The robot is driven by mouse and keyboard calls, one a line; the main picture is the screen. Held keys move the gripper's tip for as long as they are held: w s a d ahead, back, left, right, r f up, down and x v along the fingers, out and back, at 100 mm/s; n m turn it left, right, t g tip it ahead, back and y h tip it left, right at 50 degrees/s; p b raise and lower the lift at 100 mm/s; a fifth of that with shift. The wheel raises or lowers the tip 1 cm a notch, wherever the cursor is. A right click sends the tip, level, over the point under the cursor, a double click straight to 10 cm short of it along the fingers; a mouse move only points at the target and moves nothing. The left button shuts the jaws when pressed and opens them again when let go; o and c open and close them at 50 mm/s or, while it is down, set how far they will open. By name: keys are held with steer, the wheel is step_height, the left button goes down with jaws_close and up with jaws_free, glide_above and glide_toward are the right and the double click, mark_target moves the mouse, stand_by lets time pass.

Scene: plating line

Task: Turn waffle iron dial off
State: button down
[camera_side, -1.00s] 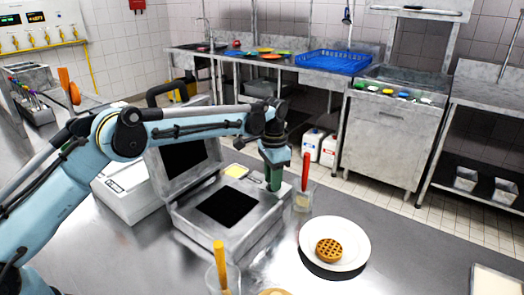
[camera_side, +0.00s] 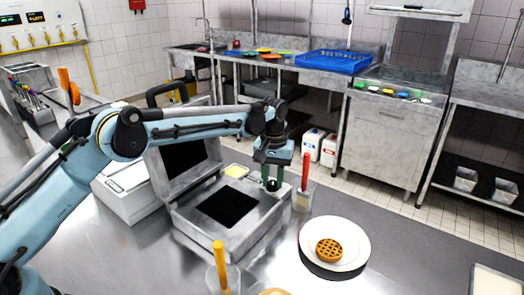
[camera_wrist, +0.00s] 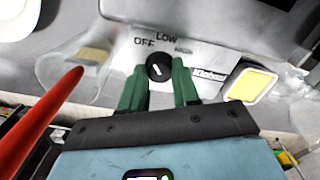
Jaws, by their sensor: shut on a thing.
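The waffle iron (camera_side: 254,222) stands open on the steel counter, its lid (camera_side: 180,163) raised. Its black dial (camera_wrist: 159,66) sits on the front panel, with OFF printed to its left and LOW above it. The dial has a short white mark, slanting up and to the left. My gripper (camera_wrist: 160,76) has its green fingers on either side of the dial and is shut on it. In the side view my gripper (camera_side: 271,183) points down at the iron's right corner. The fingers hide part of the panel's print.
A clear container with a red-handled tool (camera_side: 305,178) stands close to the right of my gripper. A white plate with a waffle (camera_side: 329,250) lies at the right. An orange-handled tool (camera_side: 221,265) stands in a container at the front.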

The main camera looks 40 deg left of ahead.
mark_target(273, 182)
steer(key=shift+n, duration=2.2)
steer(key=c, duration=0.8)
jaws_free()
steer(key=shift+r, duration=0.1)
steer(key=shift+r, duration=5.95)
steer(key=shift+r, duration=0.1)
